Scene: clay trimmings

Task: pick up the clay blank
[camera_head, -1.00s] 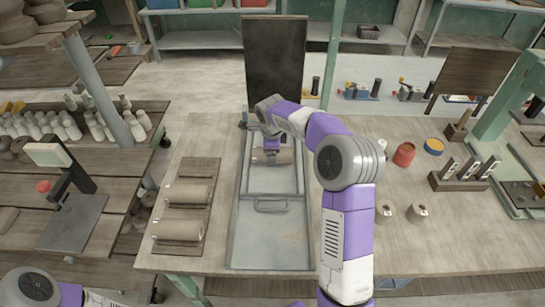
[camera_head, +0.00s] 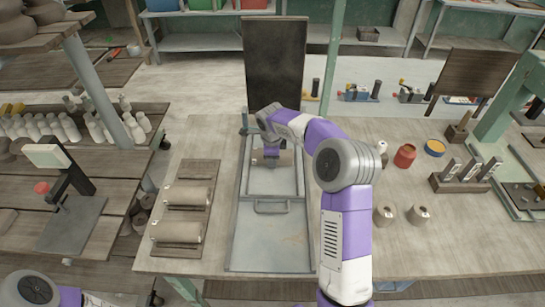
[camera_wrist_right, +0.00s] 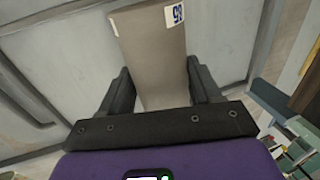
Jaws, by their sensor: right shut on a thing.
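The clay blank (camera_head: 286,158) is a beige-grey cylinder in the far part of the grey metal tray (camera_head: 246,245). My right gripper (camera_head: 270,156) reaches down over it from the right and covers part of it. In the right wrist view the blank (camera_wrist_right: 152,50) lies between the two dark fingers of the right gripper (camera_wrist_right: 157,88), which is shut on it. A white label with a blue number shows near its far end. I cannot tell whether the blank touches the tray floor. My left arm shows at the lower left, but its gripper is out of view.
Two similar cylinders (camera_head: 187,195) lie on a wooden board (camera_head: 202,168) left of the tray. A dark upright panel (camera_head: 274,65) stands behind the tray. Two small cylinders (camera_head: 418,214) and a red jar (camera_head: 404,155) stand to the right. The table's front right is clear.

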